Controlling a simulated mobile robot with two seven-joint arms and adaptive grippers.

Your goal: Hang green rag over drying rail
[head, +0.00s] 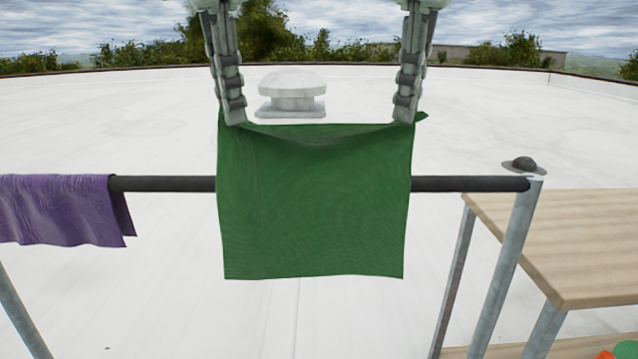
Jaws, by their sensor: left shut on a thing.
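The green rag (313,205) hangs spread out between my two grippers, its top edge sagging a little in the middle. My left gripper (235,116) is shut on its top left corner. My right gripper (403,114) is shut on its top right corner, and a small tip of cloth sticks out beyond the fingers. The dark drying rail (470,184) runs level behind the rag, which hides the rail's middle part. The rag's top edge shows above the rail's height and its lower edge well below. I cannot tell whether the rag touches the rail.
A purple cloth (62,208) hangs over the rail's left part. A grey post (507,262) holds the rail's right end. A wooden table (575,240) stands at the right. A dark domed object (524,166) shows behind the post. A pale roof vent (292,92) stands farther back.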

